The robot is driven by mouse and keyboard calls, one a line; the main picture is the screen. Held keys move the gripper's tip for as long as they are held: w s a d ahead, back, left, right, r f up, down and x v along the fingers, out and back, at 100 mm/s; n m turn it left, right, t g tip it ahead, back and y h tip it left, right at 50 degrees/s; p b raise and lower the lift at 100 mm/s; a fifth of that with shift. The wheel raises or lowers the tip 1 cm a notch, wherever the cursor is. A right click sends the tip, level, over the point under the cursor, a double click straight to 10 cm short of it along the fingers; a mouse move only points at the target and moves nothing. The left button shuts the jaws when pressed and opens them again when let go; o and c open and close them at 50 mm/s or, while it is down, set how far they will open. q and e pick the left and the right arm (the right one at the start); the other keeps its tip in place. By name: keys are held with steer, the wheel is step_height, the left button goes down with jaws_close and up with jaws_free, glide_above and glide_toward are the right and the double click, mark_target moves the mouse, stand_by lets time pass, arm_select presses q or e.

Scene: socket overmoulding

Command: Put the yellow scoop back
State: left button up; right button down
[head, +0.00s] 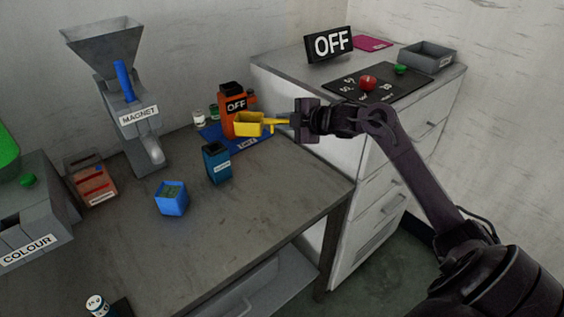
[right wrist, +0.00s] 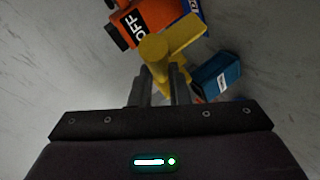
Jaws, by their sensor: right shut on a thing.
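The yellow scoop (head: 249,124) is held above the workbench by my right gripper (head: 291,122), which is shut on its handle. Its cup points left in the head view, in front of the orange OFF device. In the right wrist view, the scoop (right wrist: 182,38) runs out from between the fingers of my right gripper (right wrist: 160,90). A blue mat (head: 209,134) with a label lies on the bench below and behind the scoop. My left gripper is not in view.
The grey MAGNET hopper (head: 130,100) is further left. A white cabinet (head: 355,200) stands at right. The bench's front middle is clear.

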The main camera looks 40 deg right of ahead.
step_height(320, 180, down, 13)
steer(key=shift+f, duration=0.1)
stand_by(0.3)
steer(key=shift+f, duration=0.1)
steer(key=c, duration=1.4)
jaws_free()
steer(key=shift+s+r, duration=0.1)
steer(key=shift+r, duration=0.1)
steer(key=v, duration=1.1)
steer(key=shift+s+d+r, duration=0.1)
steer(key=shift+s+r, duration=0.1)
steer(key=shift+s, duration=0.15)
